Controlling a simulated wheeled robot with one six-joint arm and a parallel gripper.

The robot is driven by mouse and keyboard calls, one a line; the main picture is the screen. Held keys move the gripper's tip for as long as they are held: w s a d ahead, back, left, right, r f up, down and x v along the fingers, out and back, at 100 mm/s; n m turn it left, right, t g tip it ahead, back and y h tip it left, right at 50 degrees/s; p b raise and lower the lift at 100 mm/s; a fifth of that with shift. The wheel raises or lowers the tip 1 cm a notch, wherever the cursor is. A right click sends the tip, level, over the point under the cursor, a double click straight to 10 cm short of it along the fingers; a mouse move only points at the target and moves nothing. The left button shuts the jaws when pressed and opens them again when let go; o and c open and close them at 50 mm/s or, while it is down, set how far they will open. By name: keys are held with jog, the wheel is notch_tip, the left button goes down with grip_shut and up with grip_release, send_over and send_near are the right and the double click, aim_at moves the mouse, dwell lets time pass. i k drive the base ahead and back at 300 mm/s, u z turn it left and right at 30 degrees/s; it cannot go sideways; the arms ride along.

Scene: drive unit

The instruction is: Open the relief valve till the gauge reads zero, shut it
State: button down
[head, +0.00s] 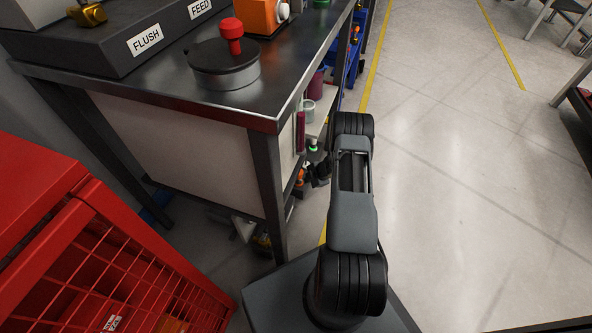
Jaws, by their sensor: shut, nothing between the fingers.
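No gauge shows in the head view, and no valve is labelled as relief. A dark block (95,55) on the bench at the upper left has white labels reading FLUSH (145,39) and FEED (199,8). A brass fitting (88,14) sits on it near FLUSH, cut by the top edge. My arm (352,200) rises from my base at the bottom, right of the bench's near corner. I cannot make out my gripper or its fingers.
The metal bench (265,105) bears a round grey device with a red knob (231,32) and an orange box (262,14). A red mesh-sided crate (110,265) fills the lower left. Clear floor (470,170) lies to the right. Shelves with small items stand behind my arm.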

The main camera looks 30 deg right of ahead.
aim_at(265, 231)
jog(key=k, duration=1)
